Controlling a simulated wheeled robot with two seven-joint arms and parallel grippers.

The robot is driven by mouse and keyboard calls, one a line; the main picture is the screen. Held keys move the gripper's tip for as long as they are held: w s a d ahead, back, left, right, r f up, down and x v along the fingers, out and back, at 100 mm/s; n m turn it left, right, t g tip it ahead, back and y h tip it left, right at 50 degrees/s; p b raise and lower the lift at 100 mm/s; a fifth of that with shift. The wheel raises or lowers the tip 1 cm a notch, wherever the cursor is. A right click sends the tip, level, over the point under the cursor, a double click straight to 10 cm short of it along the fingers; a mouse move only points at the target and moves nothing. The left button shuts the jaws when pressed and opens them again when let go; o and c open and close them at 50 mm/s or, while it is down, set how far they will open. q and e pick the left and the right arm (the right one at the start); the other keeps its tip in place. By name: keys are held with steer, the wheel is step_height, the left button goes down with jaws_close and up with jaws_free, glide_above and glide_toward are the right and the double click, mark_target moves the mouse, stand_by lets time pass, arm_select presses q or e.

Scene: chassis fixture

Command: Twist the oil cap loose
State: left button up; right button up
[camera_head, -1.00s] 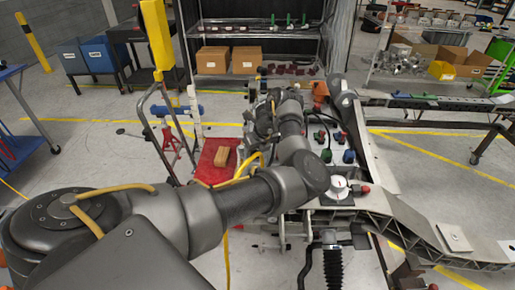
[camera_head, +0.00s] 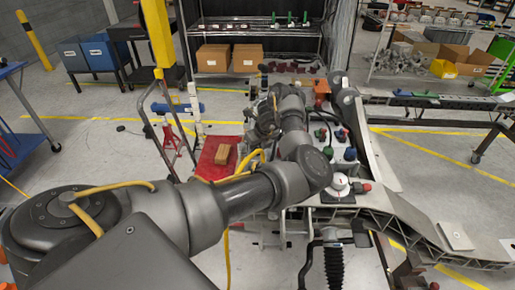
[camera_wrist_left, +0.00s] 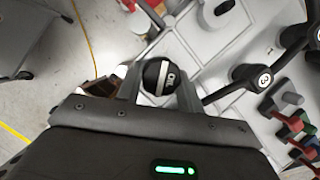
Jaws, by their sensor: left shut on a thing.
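The oil cap (camera_wrist_left: 158,77), a round black cap with a pale band across it, sits between the two fingers of my left gripper (camera_wrist_left: 159,90) in the left wrist view. The gripper is shut on it, with one finger on each side. What lies under the cap is hidden. In the head view my left arm reaches over the chassis fixture (camera_head: 385,207), and its own links hide the cap and fingertips. My right gripper is in neither view.
Black knobs marked 3 (camera_wrist_left: 262,78) and several coloured connectors (camera_wrist_left: 292,130) lie right of the gripper in the wrist view.

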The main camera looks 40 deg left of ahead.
arm_select(q)
steer(key=shift+w+d+f+n+g+b, duration=0.1)
steer(key=shift+n+g+b, duration=0.15)
steer(key=shift+n+b, duration=0.35)
steer(key=shift+f+n+g+b, duration=0.1)
steer(key=shift+n+g+b, duration=0.15)
steer(key=shift+n+b, duration=0.35)
steer(key=shift+r+n, duration=0.15)
steer(key=shift+n, duration=0.35)
steer(key=shift+g, duration=0.3)
steer(key=shift+n+g+b, duration=0.3)
steer(key=shift+n+b, duration=0.65)
steer(key=shift+n, duration=0.05)
steer(key=shift+n+g+b, duration=0.35)
steer(key=shift+n+g, duration=0.05)
steer(key=shift+n, duration=0.6)
steer(key=shift+w, duration=0.1)
